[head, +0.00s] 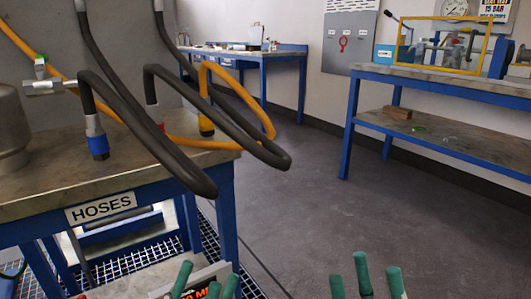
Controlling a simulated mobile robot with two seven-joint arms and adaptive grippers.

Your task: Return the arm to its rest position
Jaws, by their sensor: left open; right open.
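My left gripper (205,286) shows at the bottom edge, left of the middle, in the head view. Only its green fingertips show, spread apart, in front of the hose table's right end. My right gripper (367,279) shows at the bottom edge, right of the middle, over the grey floor. Its green fingers point up, are spread apart and have nothing between them. Both grippers are open. The rest of both hands and the arms are cut off by the picture's lower edge.
The hose table (55,195) stands at the left, close to my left gripper. A black hose (150,140) and an orange hose (262,110) loop past its right edge. A workbench (455,85) stands at the right. The floor (290,210) between them is open.

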